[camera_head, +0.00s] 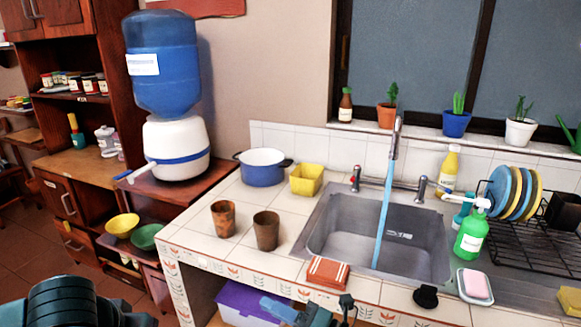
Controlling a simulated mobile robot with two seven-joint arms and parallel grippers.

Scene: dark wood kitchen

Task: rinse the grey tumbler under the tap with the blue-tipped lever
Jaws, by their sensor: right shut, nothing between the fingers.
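Two tumblers stand upright on the tiled counter left of the sink: a rust-brown tumbler (223,219) and a darker, brownish tumbler (266,231). Neither looks clearly grey. The tap (395,135) stands behind the steel sink (335,222), and a blue stream of water (383,215) falls from it into the basin. The left lever (355,179) has a reddish tip; the colour of the right lever's tip (421,190) is unclear. My right gripper (345,303) is shut and empty at the bottom, by the counter's front edge, away from both tumblers. My left gripper is out of view.
A blue pot (262,167) and yellow container (307,180) stand behind the tumblers. A green bottle (471,235), soap dish (475,287) and dish rack (520,215) crowd the right side.

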